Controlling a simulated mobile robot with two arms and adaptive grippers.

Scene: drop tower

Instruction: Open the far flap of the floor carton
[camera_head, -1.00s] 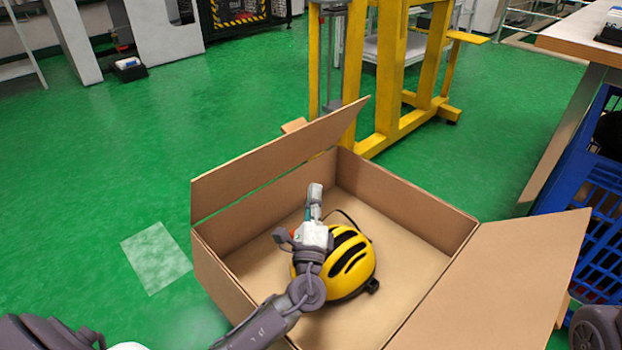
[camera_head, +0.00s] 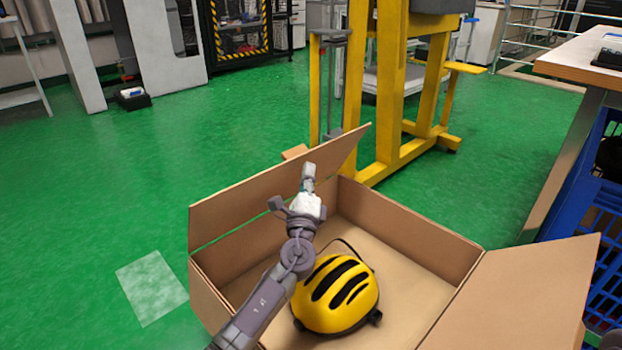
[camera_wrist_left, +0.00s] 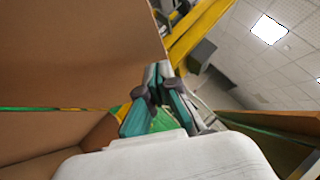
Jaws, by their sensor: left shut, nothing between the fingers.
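The open-topped cardboard carton (camera_head: 412,228) stands on the green floor. Its far flap (camera_head: 240,208), along the far left side, stands up at a slant above the wall; a thin green gap shows along its fold. My left gripper (camera_head: 308,170) is shut and empty, raised over the inside of the carton in front of this flap. Whether it touches the flap I cannot tell. In the left wrist view the closed fingers (camera_wrist_left: 155,78) point up beside the brown cardboard, which fills the left. The right flap (camera_head: 525,290) is folded outward. My right gripper is not in view.
A yellow-and-black helmet (camera_head: 335,293) lies in the carton, beside my left forearm. A yellow steel frame (camera_head: 388,90) stands close behind the carton. A blue crate (camera_head: 600,215) and a table (camera_head: 585,55) are at the right.

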